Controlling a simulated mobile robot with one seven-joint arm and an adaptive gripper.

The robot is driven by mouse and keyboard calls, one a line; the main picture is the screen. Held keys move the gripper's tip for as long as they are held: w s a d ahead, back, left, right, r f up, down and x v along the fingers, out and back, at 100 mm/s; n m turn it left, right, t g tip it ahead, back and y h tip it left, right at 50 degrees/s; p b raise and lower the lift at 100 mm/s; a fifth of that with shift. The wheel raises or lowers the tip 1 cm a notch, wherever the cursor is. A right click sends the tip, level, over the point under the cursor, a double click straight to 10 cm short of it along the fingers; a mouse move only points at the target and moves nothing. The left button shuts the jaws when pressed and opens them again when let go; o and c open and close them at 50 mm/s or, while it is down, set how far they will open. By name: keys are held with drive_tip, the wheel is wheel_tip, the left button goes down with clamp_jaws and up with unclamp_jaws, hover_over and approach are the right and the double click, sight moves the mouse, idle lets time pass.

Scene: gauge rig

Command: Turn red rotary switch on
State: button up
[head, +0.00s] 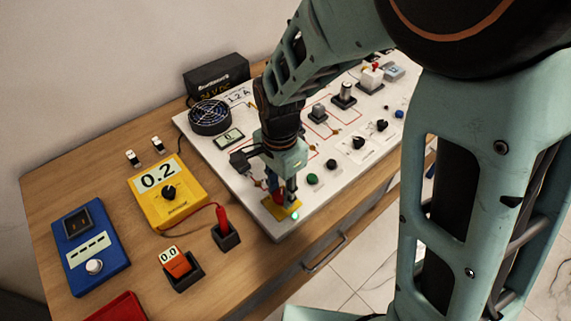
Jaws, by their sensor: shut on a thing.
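The red rotary switch (277,196) sits on a yellow plate (268,202) at the near corner of the white panel. It is mostly hidden by my gripper, with only a little red showing. My gripper (281,199) points down over the yellow plate and is shut on the switch. A small green light (295,216) glows at the near edge of the plate. The knob's angle cannot be made out.
The white panel (232,170) carries a fan (210,117), a small display (229,139), a green button (312,179) and several knobs. A yellow multimeter (190,205), a blue device (90,248) and a red probe in a dark holder (226,237) stand to the left.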

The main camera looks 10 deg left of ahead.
sight(282, 195)
idle(0.3)
drive_tip(key=o, duration=1.2)
drive_tip(key=shift+c, duration=0.2)
wheel_tip(282, 195, up, 12)
